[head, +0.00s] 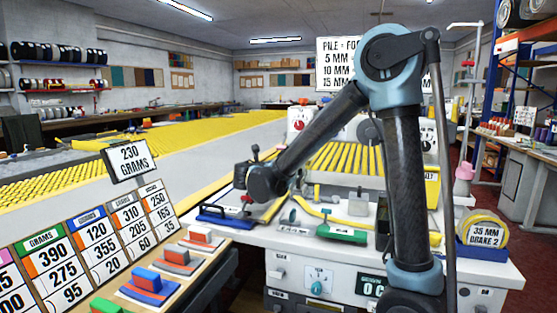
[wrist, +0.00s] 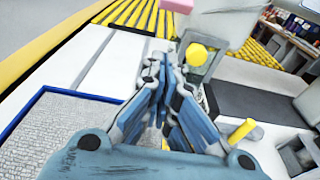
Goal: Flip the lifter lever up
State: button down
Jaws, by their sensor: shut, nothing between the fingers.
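In the wrist view, my gripper (wrist: 166,86) has its blue-grey fingers shut and empty. A round yellow knob (wrist: 196,55) on a grey piece shows just beyond the fingertips, slightly right; a gap or contact cannot be judged. A short yellow rod (wrist: 241,131) stands to the right of the fingers. No label for the lifter lever is readable, so I cannot tell which part it is. In the head view, my arm reaches down to the left over the white machine bench (head: 470,268), and the fingers are largely hidden by the wrist.
A blue-edged grey pad (wrist: 62,125) lies left of the fingers. In the head view, a green block (head: 341,234) and a curved yellow strip (head: 322,214) sit on the bench. A yellow roll (head: 483,228) stands at right.

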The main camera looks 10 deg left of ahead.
jog(key=shift+w+a, duration=0.1)
jog(key=shift+w, duration=0.05)
jog(key=x, duration=0.9)
jog(key=shift+s+a+r, duration=0.1)
jog(key=shift+s+r, duration=0.3)
jog(key=shift+r, duration=0.45)
jog(key=shift+s+r, duration=0.35)
jog(key=shift+r, duration=0.5)
